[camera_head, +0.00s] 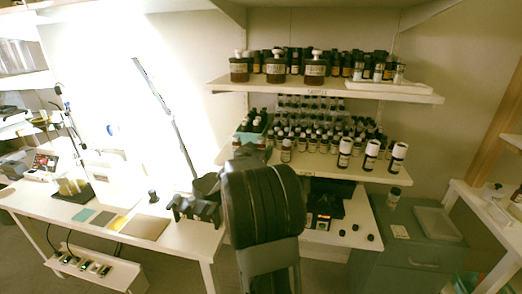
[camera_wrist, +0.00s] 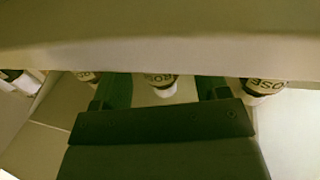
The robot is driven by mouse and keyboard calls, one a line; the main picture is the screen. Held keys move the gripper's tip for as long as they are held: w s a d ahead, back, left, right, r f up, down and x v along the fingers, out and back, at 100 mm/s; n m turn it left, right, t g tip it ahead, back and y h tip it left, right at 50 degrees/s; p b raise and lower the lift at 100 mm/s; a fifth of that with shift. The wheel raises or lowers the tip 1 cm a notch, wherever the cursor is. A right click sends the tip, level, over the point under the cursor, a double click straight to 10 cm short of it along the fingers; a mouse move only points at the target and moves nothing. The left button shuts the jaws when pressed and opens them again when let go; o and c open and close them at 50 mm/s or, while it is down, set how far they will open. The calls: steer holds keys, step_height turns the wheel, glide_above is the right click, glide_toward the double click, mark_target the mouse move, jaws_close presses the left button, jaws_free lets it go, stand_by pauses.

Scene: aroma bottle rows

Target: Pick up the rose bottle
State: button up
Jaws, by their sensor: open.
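In the wrist view, three bottles with dark lettering on pale labels show below a beige band. The middle bottle (camera_wrist: 160,82) and the right bottle (camera_wrist: 263,87) carry letters that read as parts of ROSE; the left one (camera_wrist: 86,76) is partly cut off. My gripper (camera_wrist: 164,90) is open, with one green finger on each side of the middle bottle. I cannot tell whether the fingers touch it. In the head view my dark arm blocks the middle, and I cannot make out my gripper or match these bottles to the shelves.
The beige band (camera_wrist: 160,40) covers the upper wrist view. In the head view, the upper shelf (camera_head: 330,93) and the middle shelf (camera_head: 350,172) hold many bottles. Three white-capped bottles (camera_head: 371,154) stand front right. A grey cabinet (camera_head: 405,255) and a white table (camera_head: 185,238) flank my arm.

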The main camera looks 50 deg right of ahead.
steer(key=shift+x, duration=1)
steer(key=shift+c, duration=0.4)
steer(key=c, duration=0.9)
steer(key=shift+r, duration=0.15)
steer(key=shift+c, duration=0.3)
